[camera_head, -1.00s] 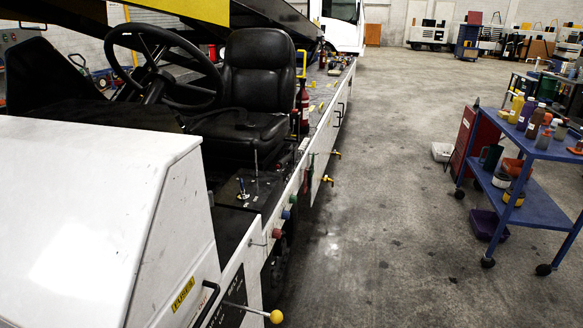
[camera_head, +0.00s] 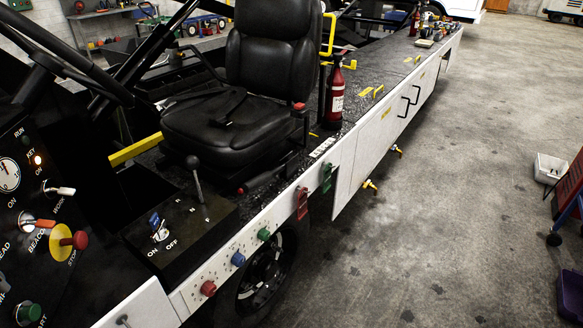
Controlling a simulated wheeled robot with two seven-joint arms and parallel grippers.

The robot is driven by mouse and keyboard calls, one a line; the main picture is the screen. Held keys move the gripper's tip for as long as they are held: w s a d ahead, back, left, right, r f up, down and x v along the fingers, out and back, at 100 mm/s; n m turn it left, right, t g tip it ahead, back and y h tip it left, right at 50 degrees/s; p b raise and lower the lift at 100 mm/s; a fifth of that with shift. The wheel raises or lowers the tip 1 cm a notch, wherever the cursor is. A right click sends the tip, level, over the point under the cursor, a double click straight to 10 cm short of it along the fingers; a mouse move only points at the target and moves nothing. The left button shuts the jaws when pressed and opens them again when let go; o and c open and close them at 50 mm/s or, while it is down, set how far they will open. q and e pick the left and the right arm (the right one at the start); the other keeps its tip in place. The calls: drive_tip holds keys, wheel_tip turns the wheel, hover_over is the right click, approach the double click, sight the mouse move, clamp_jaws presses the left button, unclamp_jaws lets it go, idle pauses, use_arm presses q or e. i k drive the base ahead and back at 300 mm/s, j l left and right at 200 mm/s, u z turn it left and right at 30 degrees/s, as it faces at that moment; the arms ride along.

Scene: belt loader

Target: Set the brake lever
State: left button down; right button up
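A black lever with a round knob (camera_head: 193,163) stands upright from the dark console (camera_head: 200,222) in front of the driver's seat. Small marks are printed beside its base. A small toggle with a blue tip (camera_head: 155,220) is on the same console, near the words ON and OFF. A dark bar with a red end (camera_head: 241,190) lies low along the seat's right side. No label marks any of these as the brake lever, so I cannot tell which it is. Neither of my grippers is in view.
A black seat (camera_head: 275,80) stands behind the console. A control panel (camera_head: 25,220) with a red stop button on yellow is at the left. Red, blue and green knobs (camera_head: 238,259) line the white side panel. A red extinguisher (camera_head: 335,92) stands beside the seat. Floor at right is mostly clear.

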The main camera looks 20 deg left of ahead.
sight(256, 181)
drive_tip(key=i, duration=0.5)
drive_tip(key=i+l, duration=0.15)
drive_tip(key=i, duration=0.35)
drive_tip(key=j+u, duration=0.05)
